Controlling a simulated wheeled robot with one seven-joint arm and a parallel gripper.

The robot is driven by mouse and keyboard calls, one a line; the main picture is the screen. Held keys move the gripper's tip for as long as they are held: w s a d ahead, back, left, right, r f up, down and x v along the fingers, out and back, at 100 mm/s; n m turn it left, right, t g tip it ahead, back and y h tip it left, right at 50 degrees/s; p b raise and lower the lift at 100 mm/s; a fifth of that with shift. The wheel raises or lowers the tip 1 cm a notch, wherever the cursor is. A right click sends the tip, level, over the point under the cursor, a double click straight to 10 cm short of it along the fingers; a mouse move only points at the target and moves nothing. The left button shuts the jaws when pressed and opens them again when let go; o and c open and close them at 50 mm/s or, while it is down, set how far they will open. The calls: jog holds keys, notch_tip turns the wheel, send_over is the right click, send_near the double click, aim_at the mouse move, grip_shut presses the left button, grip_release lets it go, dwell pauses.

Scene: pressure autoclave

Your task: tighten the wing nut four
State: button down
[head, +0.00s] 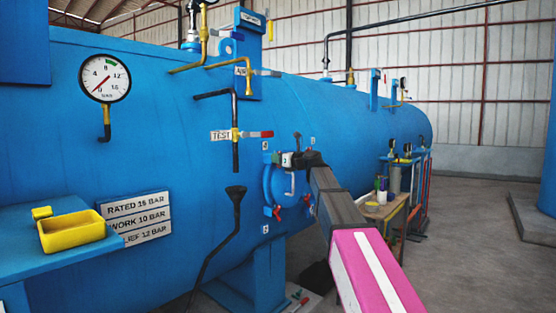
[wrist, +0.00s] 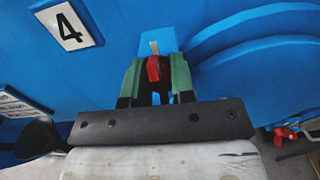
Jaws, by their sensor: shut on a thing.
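The plate marked 4 (wrist: 69,27) is at the upper left of the wrist view. Just right of it, the red wing nut four (wrist: 153,68) sits on a pale bolt end (wrist: 154,47) at the rim of the blue round door (wrist: 265,50). My gripper (wrist: 157,78) has its green fingers on either side of the nut and is shut on it. In the head view my gripper (head: 292,158) is at the top of the door (head: 273,187), and the nut in it cannot be made out.
Other red-handled nuts (head: 277,211) sit lower around the door; one (wrist: 285,133) shows in the wrist view. A black funnel (head: 236,192) with a pipe and the red-handled TEST valve (head: 252,134) are left of the door. A yellow tray (head: 72,232) rests on a blue shelf.

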jog(key=shift+s+f, duration=0.1)
jog(key=c, duration=1.2)
grip_release()
jog(key=shift+c, duration=0.2)
jog(key=shift+d, duration=0.1)
jog(key=v, duration=1)
jog(key=shift+s+d, duration=0.25)
